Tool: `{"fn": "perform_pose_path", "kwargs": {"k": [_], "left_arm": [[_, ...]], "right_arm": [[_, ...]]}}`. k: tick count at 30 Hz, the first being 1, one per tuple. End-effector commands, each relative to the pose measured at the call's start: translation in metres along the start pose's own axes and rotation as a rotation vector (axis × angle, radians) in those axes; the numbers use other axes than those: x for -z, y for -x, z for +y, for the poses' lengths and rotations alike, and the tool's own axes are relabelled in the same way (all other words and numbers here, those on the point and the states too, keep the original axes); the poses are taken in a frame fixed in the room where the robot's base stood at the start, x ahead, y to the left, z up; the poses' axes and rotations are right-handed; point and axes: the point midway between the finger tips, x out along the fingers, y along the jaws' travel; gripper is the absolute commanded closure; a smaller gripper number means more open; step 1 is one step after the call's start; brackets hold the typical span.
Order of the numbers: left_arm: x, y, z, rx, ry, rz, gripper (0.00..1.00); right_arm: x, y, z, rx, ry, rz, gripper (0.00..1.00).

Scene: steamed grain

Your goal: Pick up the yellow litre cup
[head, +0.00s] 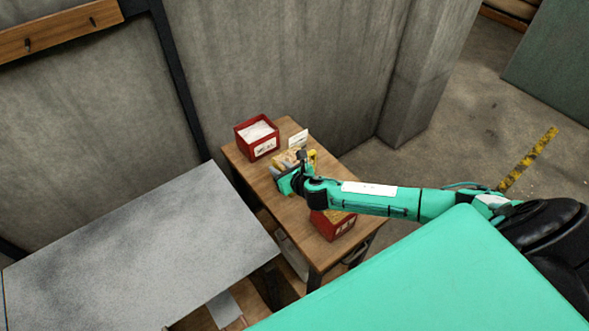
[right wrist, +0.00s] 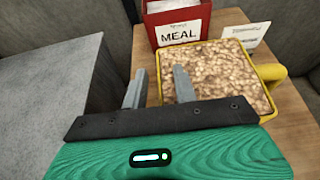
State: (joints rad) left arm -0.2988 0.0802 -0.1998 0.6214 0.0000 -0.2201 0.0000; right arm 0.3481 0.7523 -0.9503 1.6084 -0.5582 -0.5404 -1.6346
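The yellow litre cup (right wrist: 272,73) is a square yellow container full of brown grain, with a yellow handle at its right. In the head view the cup (head: 313,156) stands on the wooden table, partly hidden by my right gripper (head: 285,172). In the right wrist view my right gripper (right wrist: 158,72) is open and empty. One finger is left of the cup, the other overlaps its left part, and the left wall lies between them in the picture. I cannot tell whether they touch it. My left gripper is not in view.
A red box labelled MEAL (right wrist: 180,30) stands behind the cup, with a small white card (right wrist: 246,34) beside it. Another red box (head: 333,228) is under my right arm on the wooden table (head: 233,153). A grey-topped table (head: 140,250) stands at the left. Concrete walls are behind.

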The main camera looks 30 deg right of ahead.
Motion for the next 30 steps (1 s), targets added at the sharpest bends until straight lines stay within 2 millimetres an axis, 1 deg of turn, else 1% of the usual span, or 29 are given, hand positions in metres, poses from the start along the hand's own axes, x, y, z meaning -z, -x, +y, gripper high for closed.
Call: {"fn": "perform_pose_path", "kwargs": {"k": [8, 12, 30], "left_arm": [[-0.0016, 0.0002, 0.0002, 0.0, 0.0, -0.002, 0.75], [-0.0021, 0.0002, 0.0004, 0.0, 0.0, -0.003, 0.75], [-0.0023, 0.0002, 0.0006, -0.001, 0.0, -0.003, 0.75]], "right_arm": [[0.0004, -0.0018, 0.0001, 0.0, 0.0, 0.0, 0.72], [0.0004, -0.0017, 0.0001, 0.0, 0.0, 0.0, 0.99], [0.0006, -0.0015, -0.0001, 0.0, 0.0, 0.001, 1.0]]}}
